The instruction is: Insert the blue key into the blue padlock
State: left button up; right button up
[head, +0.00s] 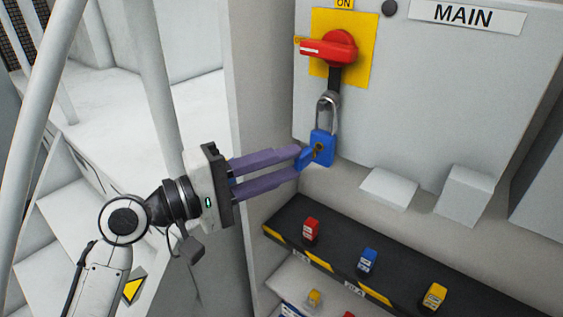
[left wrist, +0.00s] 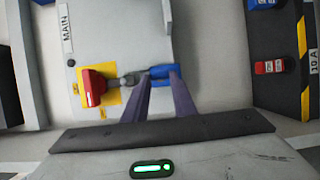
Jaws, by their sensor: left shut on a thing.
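The blue padlock (head: 328,150) hangs by its grey shackle below the red switch handle, upright against the grey panel. My left gripper (head: 299,161) comes in from the left, its purple fingers shut on the blue key (head: 304,160). In the left wrist view my left gripper's fingertips (left wrist: 160,80) flank a blue shape, where key and padlock are hard to separate. My right gripper is not in view.
The red rotary switch (head: 330,48) sits on a yellow plate above the padlock. Below, a black shelf (head: 335,252) holds small red, blue and yellow blocks. Two grey boxes (head: 389,187) jut out to the right of the padlock. A grey post stands at left.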

pick_arm(q)
jog(key=shift+w+d, duration=0.75)
jog(key=shift+w, duration=0.3)
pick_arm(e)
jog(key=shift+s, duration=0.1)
pick_arm(q)
jog(key=o, duration=1)
jog(key=shift+o, duration=0.6)
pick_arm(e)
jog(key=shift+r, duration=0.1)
pick_arm(q)
jog(key=b+v, duration=0.1)
jog(key=v, duration=0.9)
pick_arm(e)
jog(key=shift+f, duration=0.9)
pick_arm(q)
jog(key=shift+a, duration=0.1)
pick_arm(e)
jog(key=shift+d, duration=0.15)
